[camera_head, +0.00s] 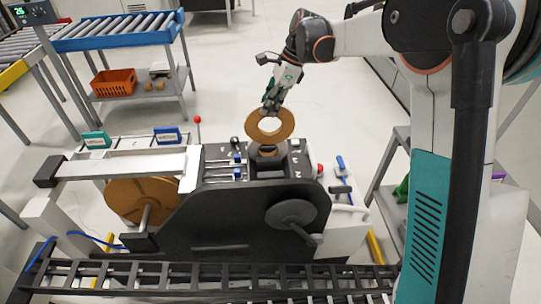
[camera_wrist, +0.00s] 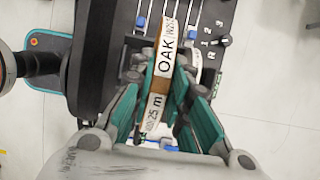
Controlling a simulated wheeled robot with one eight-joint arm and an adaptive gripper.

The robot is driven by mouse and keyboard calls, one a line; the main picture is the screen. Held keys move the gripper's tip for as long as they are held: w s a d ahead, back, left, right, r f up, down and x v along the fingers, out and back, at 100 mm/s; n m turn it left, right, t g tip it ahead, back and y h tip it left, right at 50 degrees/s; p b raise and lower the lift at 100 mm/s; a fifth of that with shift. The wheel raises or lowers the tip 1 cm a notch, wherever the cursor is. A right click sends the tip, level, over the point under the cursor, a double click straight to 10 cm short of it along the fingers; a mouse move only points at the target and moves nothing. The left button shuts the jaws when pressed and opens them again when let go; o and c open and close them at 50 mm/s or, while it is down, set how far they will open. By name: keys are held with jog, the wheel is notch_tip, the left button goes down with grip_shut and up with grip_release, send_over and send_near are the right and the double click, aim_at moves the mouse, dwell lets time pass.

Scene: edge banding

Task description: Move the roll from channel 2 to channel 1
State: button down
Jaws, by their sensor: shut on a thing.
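A tan ring-shaped roll (camera_head: 286,122) stands upright in my gripper (camera_head: 271,104), just above the top of the dark edge-banding machine (camera_head: 240,215). In the wrist view the roll (camera_wrist: 166,55) is seen edge-on, with a white label reading "OAK" and "25 m". My gripper (camera_wrist: 165,98) is shut on it, with teal fingers on both sides. The machine's top panel (camera_wrist: 205,50) shows slots, blue sliders and numbers beside the roll. The roll hides part of the slots, and I cannot tell which channel it is over.
A large brown roll (camera_head: 125,205) hangs at the machine's left. A red-knobbed lever (camera_head: 197,120) stands behind it. A black rack (camera_head: 210,285) runs along the front. A blue roller table (camera_head: 115,35) with an orange crate (camera_head: 114,82) is at the back left. Floor behind the machine is clear.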

jog(key=s, duration=0.6)
notch_tip(320, 180, down, 20)
jog(key=b, duration=0.4)
jog(key=shift+r+b, duration=0.2)
jog(key=shift+b, duration=0.2)
jog(key=shift+w, duration=0.1)
jog(key=shift+f, duration=0.35)
jog(key=c, duration=1.9)
grip_release()
jog(key=shift+b, duration=0.35)
jog(key=shift+c, duration=0.2)
jog(key=o, duration=0.4)
